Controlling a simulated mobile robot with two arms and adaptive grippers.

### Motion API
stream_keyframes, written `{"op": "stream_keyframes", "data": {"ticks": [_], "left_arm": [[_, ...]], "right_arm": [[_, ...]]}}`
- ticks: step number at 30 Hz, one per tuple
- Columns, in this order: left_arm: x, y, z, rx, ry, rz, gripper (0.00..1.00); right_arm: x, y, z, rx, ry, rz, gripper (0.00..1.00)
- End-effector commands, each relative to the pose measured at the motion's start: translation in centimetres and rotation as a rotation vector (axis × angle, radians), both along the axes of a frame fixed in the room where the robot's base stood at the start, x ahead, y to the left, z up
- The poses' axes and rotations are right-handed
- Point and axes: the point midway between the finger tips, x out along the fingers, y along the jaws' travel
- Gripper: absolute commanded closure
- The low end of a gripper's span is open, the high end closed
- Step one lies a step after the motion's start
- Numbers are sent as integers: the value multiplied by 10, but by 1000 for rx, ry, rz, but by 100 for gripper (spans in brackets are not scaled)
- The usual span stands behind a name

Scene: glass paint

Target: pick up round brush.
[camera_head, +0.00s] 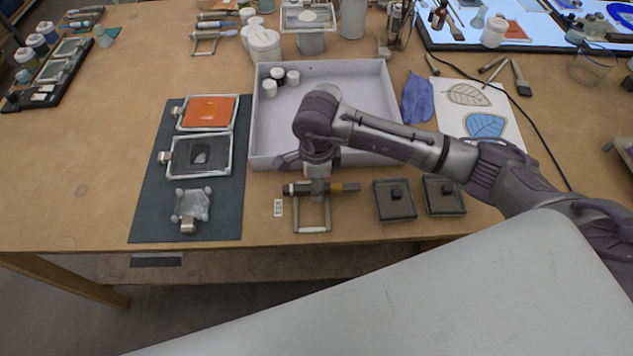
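A short brush (346,187) with a dark body and a yellowish band lies across a small wire-framed rest (328,215) near the table's front edge. It seems to be the round brush, but its bristle shape is too small to tell. My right gripper (318,190) points down over the middle of the brush, in front of the white tray. Its fingertips are at or very near the brush. The gripper's own wrist hides the fingers, so I cannot see whether they have closed on it. My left gripper is not in view.
A white tray (258,120) with several small jars stands behind. A dark mat (145,200) with framed pieces lies left. Two small dark trays (395,212) sit to the right. Leaf drawings (505,125) and other brushes (521,78) lie further right.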

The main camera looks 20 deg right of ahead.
Motion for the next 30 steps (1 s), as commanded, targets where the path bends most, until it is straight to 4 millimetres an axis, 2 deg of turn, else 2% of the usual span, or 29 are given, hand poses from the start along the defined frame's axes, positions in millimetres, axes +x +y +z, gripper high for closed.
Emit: {"op": "stream_keyframes", "data": {"ticks": [8, 15, 18, 30], "left_arm": [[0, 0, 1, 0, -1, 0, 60], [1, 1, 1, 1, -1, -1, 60], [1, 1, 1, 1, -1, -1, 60], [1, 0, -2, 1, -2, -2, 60]], "right_arm": [[0, 0, -5, 1, -1, 1, 48], [0, 0, -4, 1, -1, 1, 88], [0, 0, -4, 1, -1, 1, 100], [1, 0, -1, 1, -2, 1, 100]]}}
